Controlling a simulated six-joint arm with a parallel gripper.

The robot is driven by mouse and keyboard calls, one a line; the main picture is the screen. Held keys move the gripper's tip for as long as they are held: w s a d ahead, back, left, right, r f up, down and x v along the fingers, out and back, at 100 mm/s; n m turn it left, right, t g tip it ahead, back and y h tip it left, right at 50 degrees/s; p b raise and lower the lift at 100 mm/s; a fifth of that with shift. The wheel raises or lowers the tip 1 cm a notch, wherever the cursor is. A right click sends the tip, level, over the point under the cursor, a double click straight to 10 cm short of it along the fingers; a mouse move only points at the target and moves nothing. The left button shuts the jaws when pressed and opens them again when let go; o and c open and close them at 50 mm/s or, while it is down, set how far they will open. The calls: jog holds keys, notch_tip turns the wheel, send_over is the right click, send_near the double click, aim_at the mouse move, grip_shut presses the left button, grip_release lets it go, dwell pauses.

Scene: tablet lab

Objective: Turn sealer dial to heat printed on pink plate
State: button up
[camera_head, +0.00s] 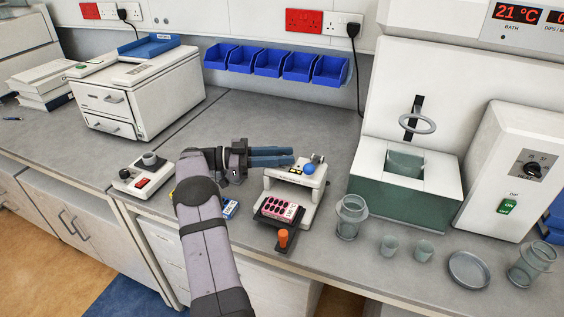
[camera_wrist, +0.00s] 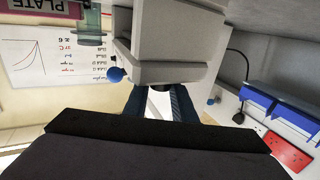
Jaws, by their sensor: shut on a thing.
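The white sealer (camera_head: 309,181) stands on the bench with a blue ball knob (camera_head: 309,168) on top. A pink blister pack (camera_head: 280,209) lies at its front, above an orange handle (camera_head: 283,238). My gripper (camera_head: 291,155) reaches across at the sealer's back, its blue fingers pointing right. In the wrist view, the fingers close around a small dark part that seems to be the sealer dial (camera_wrist: 162,88); most of it is hidden. Its setting cannot be read. A pink plate (camera_wrist: 45,8) with the word PLATE shows only partly in the wrist view; no heat is readable on it.
A small box (camera_head: 145,178) with a knob and red switch stands left of my arm. A bath (camera_head: 405,205) stands right of the sealer, with a glass jar (camera_head: 349,218) and small beakers nearby. Blue bins (camera_head: 270,63) hang behind. A white chart (camera_wrist: 45,60) shows in the wrist view.

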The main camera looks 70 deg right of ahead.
jog(key=shift+m+y+b, duration=0.4)
jog(key=shift+y+b, duration=0.05)
jog(key=shift+y, duration=0.05)
dwell(0.3)
jog(key=o, duration=1.1)
jog(key=shift+c, duration=0.2)
jog(key=shift+r+b, duration=0.6)
jog(key=shift+r, duration=4.45)
